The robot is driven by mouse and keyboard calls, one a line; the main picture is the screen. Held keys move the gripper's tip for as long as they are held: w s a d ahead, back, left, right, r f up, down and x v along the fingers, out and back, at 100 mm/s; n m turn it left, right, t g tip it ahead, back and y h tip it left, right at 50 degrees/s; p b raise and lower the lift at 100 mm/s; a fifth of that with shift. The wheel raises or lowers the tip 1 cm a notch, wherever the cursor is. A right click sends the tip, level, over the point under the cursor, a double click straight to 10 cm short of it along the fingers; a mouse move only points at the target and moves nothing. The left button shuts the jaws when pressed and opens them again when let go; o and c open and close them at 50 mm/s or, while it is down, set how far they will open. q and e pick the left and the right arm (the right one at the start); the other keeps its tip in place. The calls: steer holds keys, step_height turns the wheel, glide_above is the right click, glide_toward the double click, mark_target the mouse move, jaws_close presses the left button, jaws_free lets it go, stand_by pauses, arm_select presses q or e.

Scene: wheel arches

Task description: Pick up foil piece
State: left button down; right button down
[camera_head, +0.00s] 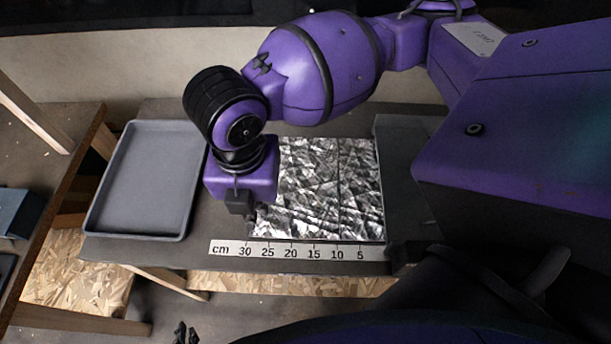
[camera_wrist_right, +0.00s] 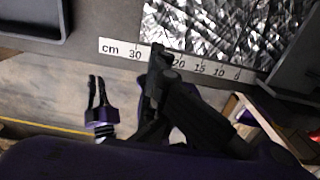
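The foil piece (camera_head: 325,185) is a crinkled silver sheet lying flat on the dark table, above the ruler strip. It also shows in the right wrist view (camera_wrist_right: 225,30). My right gripper (camera_head: 250,214) is over the foil's lower left edge in the head view. In the right wrist view its dark fingers (camera_wrist_right: 158,52) overlap the ruler just below the foil. Whether they touch anything, or are apart, is unclear. My left gripper (camera_head: 186,333) is at the bottom of the head view, away from the foil. Its two fingers (camera_wrist_right: 96,92) stand apart and empty.
A grey tray (camera_head: 108,190) stands empty at the table's left. A ruler strip (camera_head: 300,251) runs along the front edge. A grey bin-like thing (camera_head: 400,135) is right of the foil, partly hidden by my arm. A wooden bench (camera_head: 75,135) is at far left.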

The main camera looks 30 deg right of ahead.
steer(key=c, duration=2.5)
jaws_free()
steer(key=o, duration=2)
